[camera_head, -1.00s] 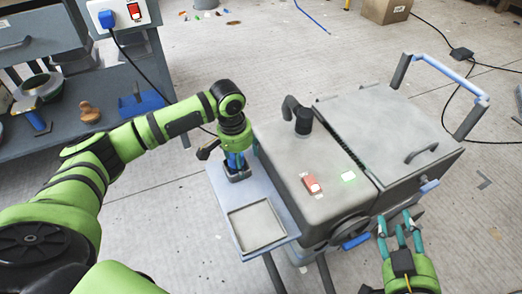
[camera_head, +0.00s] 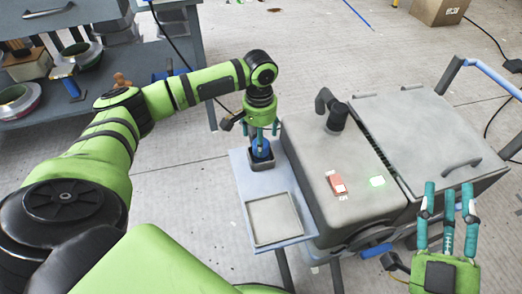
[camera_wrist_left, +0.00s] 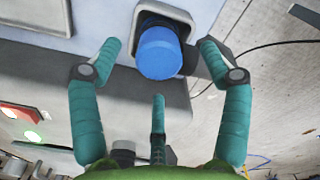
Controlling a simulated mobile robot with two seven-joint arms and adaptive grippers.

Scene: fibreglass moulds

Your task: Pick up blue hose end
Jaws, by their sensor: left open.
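The blue hose end (camera_head: 261,149) stands upright in a dark square holder on a small side shelf (camera_head: 243,184) in the head view. In the left wrist view the blue hose end (camera_wrist_left: 158,52) is a round blue cylinder with a flat top. My left gripper (camera_head: 263,131) is just above and around it, pointing down. In the left wrist view my left gripper's (camera_wrist_left: 158,58) fingers are spread, two at the sides and one below, with gaps to the blue cylinder. My right gripper (camera_head: 448,200) is open and empty at the lower right, in front of the machine.
A grey machine (camera_head: 310,160) with a dark bent pipe (camera_head: 331,108), a red switch (camera_head: 337,183) and a green light (camera_head: 377,182) stands just right of the hose end. A shallow tray (camera_head: 273,219) lies nearer on the same shelf. A workbench (camera_head: 60,122) with items is at left.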

